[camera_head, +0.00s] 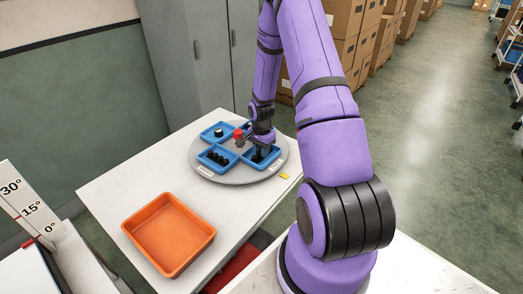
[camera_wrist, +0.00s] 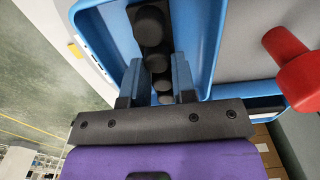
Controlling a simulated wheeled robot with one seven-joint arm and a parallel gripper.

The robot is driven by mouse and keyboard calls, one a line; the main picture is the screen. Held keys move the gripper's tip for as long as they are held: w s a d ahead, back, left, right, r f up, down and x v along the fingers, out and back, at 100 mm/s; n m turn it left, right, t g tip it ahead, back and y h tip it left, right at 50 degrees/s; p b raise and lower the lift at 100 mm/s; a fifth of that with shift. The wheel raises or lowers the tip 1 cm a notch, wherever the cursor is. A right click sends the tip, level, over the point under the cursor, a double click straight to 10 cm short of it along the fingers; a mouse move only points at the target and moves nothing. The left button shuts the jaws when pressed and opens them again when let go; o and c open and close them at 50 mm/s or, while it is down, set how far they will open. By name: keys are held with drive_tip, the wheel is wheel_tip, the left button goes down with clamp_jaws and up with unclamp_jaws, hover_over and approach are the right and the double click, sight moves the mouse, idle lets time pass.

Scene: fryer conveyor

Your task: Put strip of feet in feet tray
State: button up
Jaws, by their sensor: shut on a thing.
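A black strip of feet (camera_wrist: 152,28), with round black bumps along it, lies between my fingers in the wrist view. My gripper (camera_wrist: 158,78) is shut on this strip. The strip is inside or just over a blue tray (camera_wrist: 208,45), whose walls rise on both sides. In the head view my gripper (camera_head: 261,150) points down into the right-hand blue tray (camera_head: 275,162) on a grey turntable. Most of the strip is hidden there by the gripper. I cannot tell from the labels which tray is the feet tray.
The round turntable (camera_head: 232,178) also carries a front-left blue tray (camera_head: 204,164) with several black pieces and a back blue tray (camera_head: 206,138) with a round piece. A red knob (camera_head: 238,134) stands near its middle. An empty orange tray (camera_head: 168,234) sits nearer on the white table.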

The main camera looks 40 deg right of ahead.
drive_tip(key=shift+f, duration=0.3)
drive_tip(key=o, duration=0.9)
drive_tip(key=shift+o, duration=0.2)
drive_tip(key=a+r+n+t, duration=0.15)
drive_tip(key=a+r, duration=0.25)
drive_tip(key=r, duration=0.9)
drive_tip(key=a+r+n, duration=0.2)
drive_tip(key=a+r, duration=0.1)
drive_tip(key=r, duration=0.9)
drive_tip(key=s+a+r+n+t, duration=0.2)
drive_tip(key=s+a+r+n, duration=0.6)
drive_tip(key=s+a+r, duration=0.75)
drive_tip(key=s+a+r+n+t, duration=0.1)
drive_tip(key=s+r+n, duration=0.3)
drive_tip(key=s, duration=0.4)
drive_tip(key=shift+s+a+n+t, duration=0.15)
drive_tip(key=shift+a+n+t, duration=0.25)
drive_tip(key=shift+a, duration=0.5)
